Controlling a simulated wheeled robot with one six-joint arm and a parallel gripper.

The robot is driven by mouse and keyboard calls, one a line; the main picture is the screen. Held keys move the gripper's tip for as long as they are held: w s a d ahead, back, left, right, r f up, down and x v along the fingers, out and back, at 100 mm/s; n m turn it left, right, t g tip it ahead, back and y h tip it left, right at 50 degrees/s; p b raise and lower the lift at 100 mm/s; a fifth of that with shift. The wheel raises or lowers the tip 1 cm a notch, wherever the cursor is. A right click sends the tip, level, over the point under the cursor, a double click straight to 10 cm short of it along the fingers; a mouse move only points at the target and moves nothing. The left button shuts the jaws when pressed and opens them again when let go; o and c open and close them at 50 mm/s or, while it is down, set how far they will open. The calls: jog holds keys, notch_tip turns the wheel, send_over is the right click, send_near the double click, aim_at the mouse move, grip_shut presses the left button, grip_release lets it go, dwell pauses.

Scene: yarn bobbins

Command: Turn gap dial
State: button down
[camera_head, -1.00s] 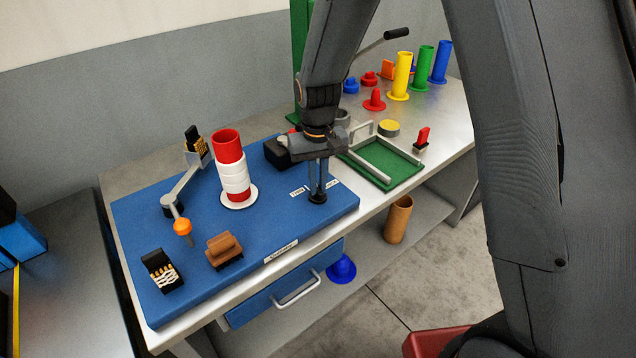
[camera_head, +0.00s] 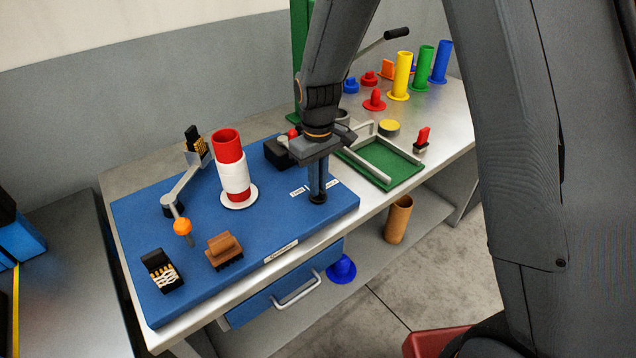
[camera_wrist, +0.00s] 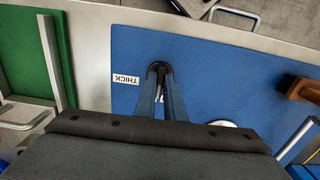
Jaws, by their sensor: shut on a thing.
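The gap dial (camera_head: 317,199) is a small black round knob on the blue board (camera_head: 265,215), near its right front corner. My gripper (camera_head: 317,188) points straight down at it, with its fingers shut on the dial. In the wrist view, the fingertips (camera_wrist: 160,80) meet at the black dial (camera_wrist: 158,67). A white label reading THICK (camera_wrist: 126,79) lies beside the dial there. Another label is mostly hidden by the fingers. In the head view, small white labels (camera_head: 299,192) sit on both sides of the dial; their print is too small to read.
A red tube with a white band (camera_head: 236,177) stands on the board, left of my gripper. A crank arm with an orange knob (camera_head: 182,226) and a brown brush-like block (camera_head: 224,250) lie farther left. A green tray (camera_head: 387,160) is at right. A drawer handle (camera_head: 298,291) sticks out below.

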jog(key=c, duration=1.8)
grip_release()
jog(key=shift+c, duration=0.2)
jog(key=shift+r, duration=0.1)
jog(key=shift+r+b, duration=1.1)
jog(key=shift+r, duration=2.75)
